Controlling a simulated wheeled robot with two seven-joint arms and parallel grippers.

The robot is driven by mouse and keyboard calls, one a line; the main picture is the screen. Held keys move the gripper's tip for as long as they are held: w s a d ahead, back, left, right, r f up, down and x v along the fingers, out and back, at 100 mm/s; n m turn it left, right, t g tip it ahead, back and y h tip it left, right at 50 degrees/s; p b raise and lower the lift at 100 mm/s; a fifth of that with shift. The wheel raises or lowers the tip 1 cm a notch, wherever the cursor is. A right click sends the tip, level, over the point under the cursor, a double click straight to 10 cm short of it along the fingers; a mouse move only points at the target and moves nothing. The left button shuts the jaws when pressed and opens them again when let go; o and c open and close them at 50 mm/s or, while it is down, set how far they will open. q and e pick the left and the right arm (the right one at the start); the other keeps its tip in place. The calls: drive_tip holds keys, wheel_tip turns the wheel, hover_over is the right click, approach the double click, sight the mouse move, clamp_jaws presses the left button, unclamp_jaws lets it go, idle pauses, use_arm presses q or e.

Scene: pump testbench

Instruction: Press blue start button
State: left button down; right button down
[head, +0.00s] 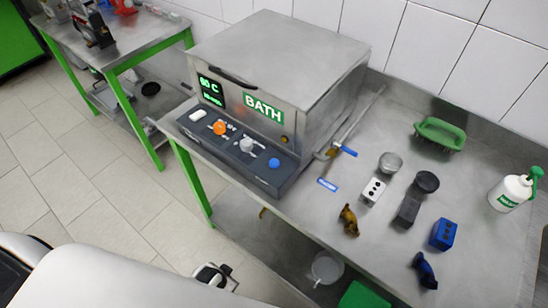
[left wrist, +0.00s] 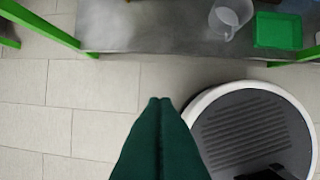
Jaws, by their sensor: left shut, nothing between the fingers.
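The blue start button (head: 273,163) is a round blue knob at the right end of the dark sloped control panel (head: 262,176) of the metal bath unit (head: 275,60). Nothing covers it in the head view. My left gripper shows in the left wrist view as two dark green fingers (left wrist: 160,103), shut together with nothing between them. It points over the floor in front of the bench, away from the button. The button is not in the left wrist view. My right gripper is in neither view.
The panel also has a grey knob (head: 246,145), an orange knob (head: 219,127) and a white button (head: 198,114). A clear pitcher (left wrist: 230,15) and green bin (left wrist: 278,31) sit on the lower shelf. Space above the panel is clear.

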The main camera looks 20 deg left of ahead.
use_arm(q)
drive_tip(key=w+d+r+m+t+h+p, duration=0.1)
drive_tip(key=w+d+r, duration=0.1)
drive_tip(key=w+r, duration=0.45)
drive_tip(key=w+d+r+m+t, duration=0.1)
drive_tip(key=w+r, duration=0.3)
drive_tip(key=r, duration=0.5)
wheel_tip(320, 180, up, 34)
drive_tip(key=m+t+h+p, duration=0.15)
drive_tip(key=m+h, duration=0.35)
drive_tip(key=m, duration=0.7)
hover_over(274, 163)
drive_tip(key=shift+s+a+f+p, duration=0.2)
drive_tip(key=shift+s+a+p, duration=0.2)
drive_tip(key=shift+a+p, duration=0.05)
wheel_tip(274, 163, down, 7)
drive_tip(key=b, duration=0.7)
drive_tip(key=shift+r, duration=0.1)
drive_tip(key=shift+f+b, duration=0.6)
drive_tip(key=shift+f, duration=0.4)
